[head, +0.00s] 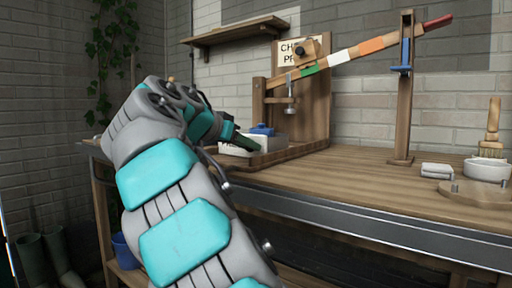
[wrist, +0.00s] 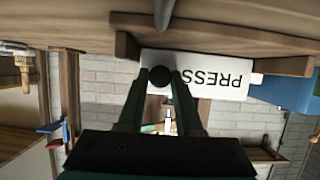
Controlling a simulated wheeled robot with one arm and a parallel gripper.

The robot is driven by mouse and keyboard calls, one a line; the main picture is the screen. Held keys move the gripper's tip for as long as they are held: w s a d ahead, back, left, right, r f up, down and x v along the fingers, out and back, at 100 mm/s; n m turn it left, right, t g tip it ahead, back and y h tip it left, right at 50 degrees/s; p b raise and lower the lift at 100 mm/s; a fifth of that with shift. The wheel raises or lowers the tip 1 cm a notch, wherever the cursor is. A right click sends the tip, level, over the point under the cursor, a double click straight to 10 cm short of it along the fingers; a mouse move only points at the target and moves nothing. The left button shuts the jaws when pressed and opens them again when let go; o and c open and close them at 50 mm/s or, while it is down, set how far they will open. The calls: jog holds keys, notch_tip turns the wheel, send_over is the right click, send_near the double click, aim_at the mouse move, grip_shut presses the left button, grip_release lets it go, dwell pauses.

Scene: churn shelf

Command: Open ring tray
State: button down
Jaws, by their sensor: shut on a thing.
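A white front marked PRESS (wrist: 220,82), with a round black knob (wrist: 158,78), fills the upper middle of the wrist view, upside down. My gripper (wrist: 162,88) has its dark green fingers on either side of the knob and is shut on it. In the head view my gripper (head: 240,142) reaches the white box (head: 278,142) on the wooden bench. My arm hides part of the box. I cannot tell from the frames whether this front belongs to the ring tray.
A blue object (head: 262,129) sits on the box. A wooden press with a striped lever (head: 355,50) and a post (head: 402,100) stands on the bench (head: 345,180). A shelf (head: 235,32) hangs above.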

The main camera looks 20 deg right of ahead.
jog(key=shift+s+a, duration=0.5)
jog(key=shift+a, duration=0.2)
jog(key=shift+s+a, duration=0.45)
jog(key=shift+a, duration=0.25)
jog(key=c, duration=0.6)
grip_release()
jog(key=p+v, duration=0.1)
jog(key=v, duration=0.6)
jog(key=shift+a+r, duration=0.2)
jog(key=shift+a, duration=0.1)
jog(key=shift+s, duration=0.15)
